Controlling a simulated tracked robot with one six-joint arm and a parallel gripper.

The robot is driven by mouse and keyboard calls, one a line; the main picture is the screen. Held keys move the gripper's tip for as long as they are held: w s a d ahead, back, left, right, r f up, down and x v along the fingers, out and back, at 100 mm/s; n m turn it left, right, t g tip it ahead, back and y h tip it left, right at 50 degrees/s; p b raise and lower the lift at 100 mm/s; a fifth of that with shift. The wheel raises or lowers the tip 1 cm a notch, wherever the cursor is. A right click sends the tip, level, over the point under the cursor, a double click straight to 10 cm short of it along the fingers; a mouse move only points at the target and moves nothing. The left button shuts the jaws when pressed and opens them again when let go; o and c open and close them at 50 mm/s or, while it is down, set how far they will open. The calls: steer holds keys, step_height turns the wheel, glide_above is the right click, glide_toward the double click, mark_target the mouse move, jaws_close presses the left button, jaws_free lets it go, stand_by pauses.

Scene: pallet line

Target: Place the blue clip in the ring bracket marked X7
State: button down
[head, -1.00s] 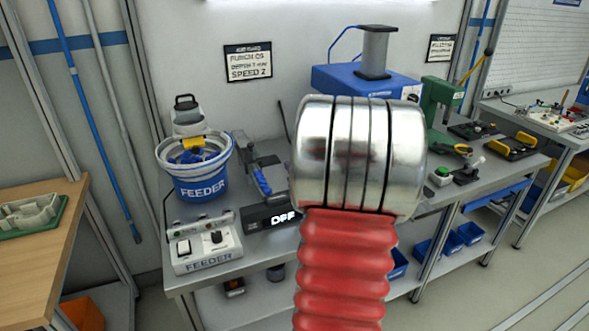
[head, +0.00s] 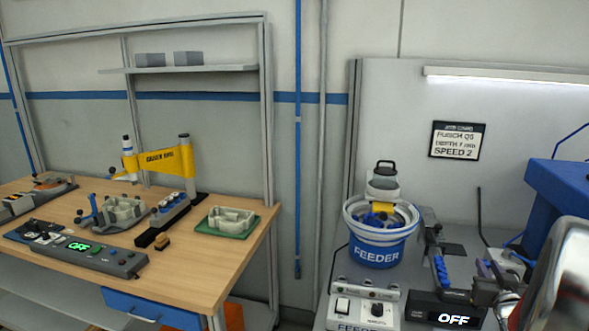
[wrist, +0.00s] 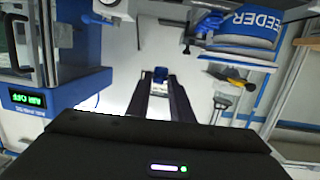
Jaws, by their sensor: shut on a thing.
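In the wrist view my gripper (wrist: 160,84) is shut on a small blue part with a pale lower side, which looks like the blue clip (wrist: 160,73). The clip sits between the two dark fingertips, in front of a pale, blurred background. How the clip lies in the jaws is too small to tell. In the head view my arm is cut off at the right edge, and I cannot make out the fingertips there. No ring bracket with a readable X7 mark shows in either view.
A blue and white feeder bucket (head: 378,247) stands on the grey bench, with an OFF display (head: 445,313) at its front right. A wooden table (head: 205,268) at left carries fixtures, a yellow arm (head: 165,161) and a control panel (head: 80,248). A gap separates table and bench.

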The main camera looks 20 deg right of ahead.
steer(key=w+a+f+n+t+y, duration=0.1)
steer(key=w+a+f+y, duration=0.15)
steer(key=w+a, duration=0.65)
steer(key=w+a+f+n+t+y, duration=0.1)
steer(key=w+a+f+n, duration=0.15)
steer(key=w+a, duration=0.7)
steer(key=a+f+n+y, duration=0.2)
steer(key=a+y, duration=0.1)
steer(key=a, duration=1.2)
steer(key=w+a+f+n+t+y, duration=0.1)
steer(key=a+f+y, duration=0.1)
steer(key=a, duration=1.4)
steer(key=shift+n+y, duration=0.35)
steer(key=shift+y, duration=0.2)
steer(key=shift+w, duration=0.1)
